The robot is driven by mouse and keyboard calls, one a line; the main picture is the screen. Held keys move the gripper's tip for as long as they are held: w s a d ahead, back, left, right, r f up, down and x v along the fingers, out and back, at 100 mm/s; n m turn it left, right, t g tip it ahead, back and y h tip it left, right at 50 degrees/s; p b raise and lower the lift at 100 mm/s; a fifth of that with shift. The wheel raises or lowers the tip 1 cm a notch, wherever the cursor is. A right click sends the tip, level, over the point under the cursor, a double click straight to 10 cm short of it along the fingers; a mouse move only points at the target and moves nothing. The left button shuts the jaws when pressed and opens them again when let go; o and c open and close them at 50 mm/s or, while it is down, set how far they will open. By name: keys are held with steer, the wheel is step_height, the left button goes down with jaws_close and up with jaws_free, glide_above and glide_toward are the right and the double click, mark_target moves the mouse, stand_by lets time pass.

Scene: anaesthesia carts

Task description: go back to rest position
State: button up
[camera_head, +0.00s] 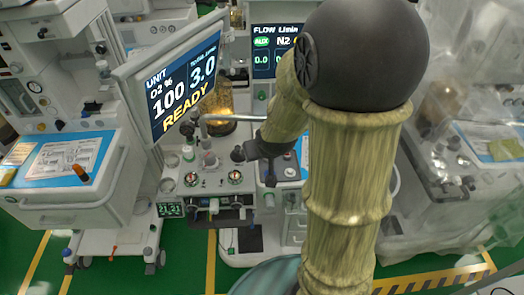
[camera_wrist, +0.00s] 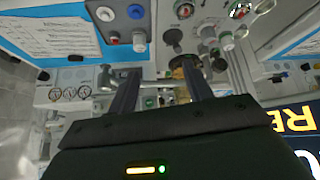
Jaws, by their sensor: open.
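My gripper (camera_wrist: 160,72) shows in the wrist view with its two dark fingers apart and nothing between them. In the head view, the black end of my arm is over the middle anaesthesia cart, near its knobs and gauges. My bamboo-textured arm crosses the right half of the head view and hides part of that cart. The wrist view shows knobs (camera_wrist: 139,40) and a flow fitting (camera_wrist: 226,40) beyond the fingertips. I cannot tell how far the fingertips are from them.
A monitor (camera_head: 178,85) reading READY stands left of my gripper. A second display (camera_head: 266,60) is behind. A left cart (camera_head: 75,212) and a plastic-covered right cart (camera_head: 470,190) flank the middle one. Green floor (camera_head: 185,265) with yellow lines shows in front.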

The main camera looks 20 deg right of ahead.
steer(key=s+a+g, duration=0.3)
steer(key=s+g, duration=0.1)
steer(key=s, duration=0.7)
steer(key=shift+a+y, duration=0.4)
